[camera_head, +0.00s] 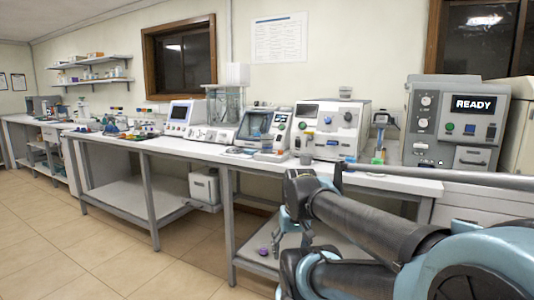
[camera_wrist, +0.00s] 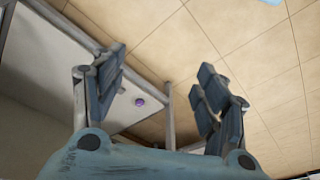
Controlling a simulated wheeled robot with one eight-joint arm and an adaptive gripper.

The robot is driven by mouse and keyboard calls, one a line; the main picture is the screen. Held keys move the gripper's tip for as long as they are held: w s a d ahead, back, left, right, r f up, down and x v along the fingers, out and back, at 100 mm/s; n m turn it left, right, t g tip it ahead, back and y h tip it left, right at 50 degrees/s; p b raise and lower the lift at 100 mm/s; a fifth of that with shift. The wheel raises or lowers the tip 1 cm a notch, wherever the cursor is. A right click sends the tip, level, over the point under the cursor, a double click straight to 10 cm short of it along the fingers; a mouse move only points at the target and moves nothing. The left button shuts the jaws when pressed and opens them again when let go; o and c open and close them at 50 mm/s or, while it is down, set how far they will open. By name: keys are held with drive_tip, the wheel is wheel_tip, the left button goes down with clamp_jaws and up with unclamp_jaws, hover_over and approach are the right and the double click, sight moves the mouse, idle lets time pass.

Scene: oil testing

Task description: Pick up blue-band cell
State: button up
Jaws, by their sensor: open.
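My gripper (camera_wrist: 162,72) is open and empty in the wrist view, its two blue-grey fingers spread wide with table legs and tiled floor showing between and beyond them. In the head view it hangs low in front of the right-hand bench, below the worktop, partly hidden by my arm. I cannot pick out a blue-band cell for certain in either view. A small upright item with blue, yellow and green parts (camera_head: 379,148) stands on the right part of the worktop, apart from my gripper; it is too small to tell what it is.
The white-topped bench (camera_head: 210,147) carries several instruments, including a white analyser (camera_head: 330,130) and a grey machine reading READY (camera_head: 455,125). A small purple object (camera_head: 262,251) lies on the lower shelf and also shows in the wrist view (camera_wrist: 139,102). The tiled floor at left is clear.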

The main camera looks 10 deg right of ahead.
drive_tip(key=w+a+r+m+t+y, duration=0.1)
drive_tip(key=w+a+r+m+y, duration=0.2)
drive_tip(key=w, duration=0.4)
drive_tip(key=w+a+r+m+t+y, duration=0.1)
drive_tip(key=w+a+r+m+y, duration=0.15)
drive_tip(key=w+r+m, duration=0.4)
drive_tip(key=m+t+y, duration=0.4)
drive_tip(key=m+t, duration=0.7)
drive_tip(key=m, duration=0.9)
approach(272, 142)
drive_tip(key=shift+w+a+r, duration=0.15)
drive_tip(key=shift+w+a, duration=0.3)
drive_tip(key=shift+a, duration=0.2)
drive_tip(key=shift+w+a, duration=0.1)
drive_tip(key=shift+w, duration=0.25)
drive_tip(key=x, duration=0.6)
drive_tip(key=shift+f+x, duration=0.2)
drive_tip(key=shift+x, duration=1.1)
drive_tip(key=shift+f+x, duration=0.2)
drive_tip(key=shift+x, duration=1.1)
drive_tip(key=c, duration=1.4)
